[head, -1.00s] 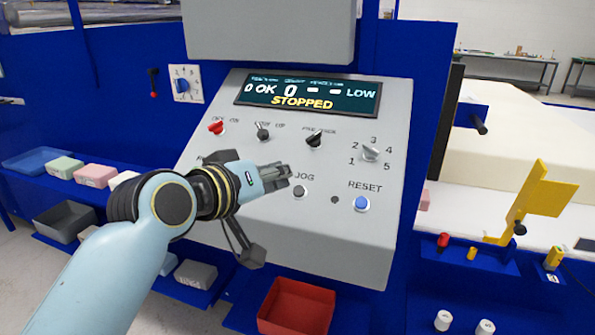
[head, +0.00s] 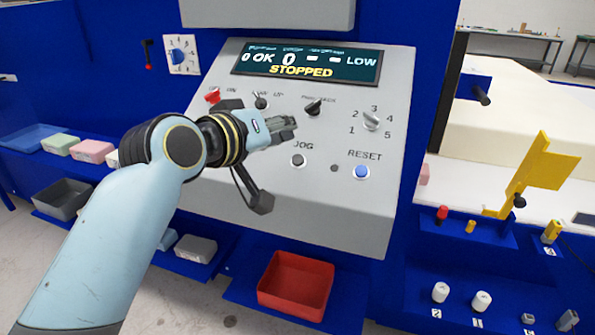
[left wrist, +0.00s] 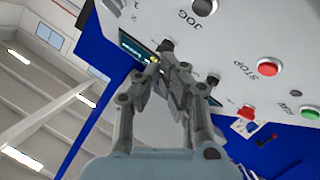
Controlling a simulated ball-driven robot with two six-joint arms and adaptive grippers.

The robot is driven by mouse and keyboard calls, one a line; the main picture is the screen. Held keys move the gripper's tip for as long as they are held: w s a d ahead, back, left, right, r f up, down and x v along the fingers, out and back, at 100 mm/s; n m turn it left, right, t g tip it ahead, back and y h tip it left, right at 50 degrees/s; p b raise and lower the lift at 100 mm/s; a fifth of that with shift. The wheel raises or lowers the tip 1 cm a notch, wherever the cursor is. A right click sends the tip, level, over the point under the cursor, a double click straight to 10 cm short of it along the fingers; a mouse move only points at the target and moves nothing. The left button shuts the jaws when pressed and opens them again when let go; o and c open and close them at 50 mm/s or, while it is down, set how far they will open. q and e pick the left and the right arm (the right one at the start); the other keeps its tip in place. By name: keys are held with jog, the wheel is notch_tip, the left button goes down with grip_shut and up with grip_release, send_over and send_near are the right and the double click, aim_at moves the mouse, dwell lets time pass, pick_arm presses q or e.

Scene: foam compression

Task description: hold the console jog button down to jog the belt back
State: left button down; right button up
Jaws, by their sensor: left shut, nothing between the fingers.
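The grey console (head: 335,200) has a sloped face with a display (head: 308,64) that reads STOPPED, OK and LOW. The round dark grey jog button (head: 298,160) sits under the JOG label, and it also shows at the top of the left wrist view (left wrist: 204,6). My left gripper (head: 292,125) is shut and empty. In the head view it appears above and slightly left of the jog button, apart from it. In the left wrist view the closed fingertips (left wrist: 172,62) appear below the jog button in the picture. My right gripper is not in view.
The blue reset button (head: 361,171) is right of the jog button. Black switches (head: 313,106) and a selector knob (head: 371,120) stand above. The left wrist view shows the red stop button (left wrist: 269,67). A red bin (head: 293,285) sits below the console.

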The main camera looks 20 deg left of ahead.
aim_at(298, 160)
pick_arm(q)
jog(key=w+f+b, duration=0.1)
jog(key=f+b, duration=0.1)
jog(key=f, duration=0.1)
jog(key=shift+w+f+b, duration=0.15)
jog(key=shift+w+b, duration=0.25)
jog(key=shift+w+f+b, duration=0.35)
jog(key=shift+w+f, duration=0.15)
jog(key=shift+f, duration=0.15)
jog(key=shift+w+d+f, duration=0.1)
jog(key=shift+f, duration=0.05)
dwell(0.6)
jog(key=shift+w+f, duration=0.15)
jog(key=shift+f, duration=0.05)
